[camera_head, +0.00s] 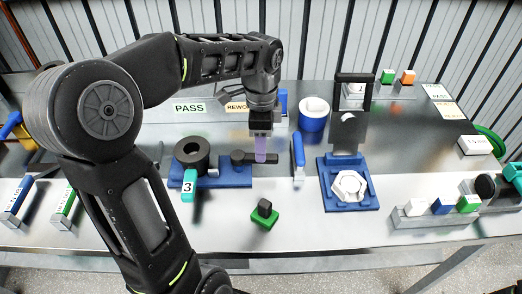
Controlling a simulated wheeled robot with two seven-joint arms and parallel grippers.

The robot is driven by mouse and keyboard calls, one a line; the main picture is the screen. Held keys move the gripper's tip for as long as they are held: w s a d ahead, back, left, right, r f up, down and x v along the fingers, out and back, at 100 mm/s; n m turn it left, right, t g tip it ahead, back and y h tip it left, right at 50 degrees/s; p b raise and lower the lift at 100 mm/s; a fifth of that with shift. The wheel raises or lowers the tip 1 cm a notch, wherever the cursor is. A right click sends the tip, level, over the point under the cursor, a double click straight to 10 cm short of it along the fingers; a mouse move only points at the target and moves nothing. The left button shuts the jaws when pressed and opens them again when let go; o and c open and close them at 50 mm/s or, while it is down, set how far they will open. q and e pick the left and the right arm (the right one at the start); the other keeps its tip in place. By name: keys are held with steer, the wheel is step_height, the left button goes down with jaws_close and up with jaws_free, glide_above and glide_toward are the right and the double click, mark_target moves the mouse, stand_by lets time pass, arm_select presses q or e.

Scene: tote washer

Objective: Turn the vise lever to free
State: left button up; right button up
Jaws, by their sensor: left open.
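A blue base plate (232,176) stands on the bench left of centre. It bears a black ring-shaped part (192,152), a teal piece tagged 3 (189,184) and, at its right end, a dark lever-like bar (241,157) pointing right. I take this for the vise and its lever. My left gripper (262,156) points down over the bar's right part, jaws open. My right gripper is not in view.
A blue fixture (350,205) holding a white part stands to the right, with a dark upright plate behind it. A blue-handled tool (298,152) stands close to the right of my left gripper. A green block (264,218) with a dark knob lies in front. The bench front between is mostly clear.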

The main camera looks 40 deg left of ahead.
mark_target(254, 158)
arm_select(q)
steer(key=shift+f, duration=1.65)
steer(key=shift+c, duration=0.4)
jaws_close()
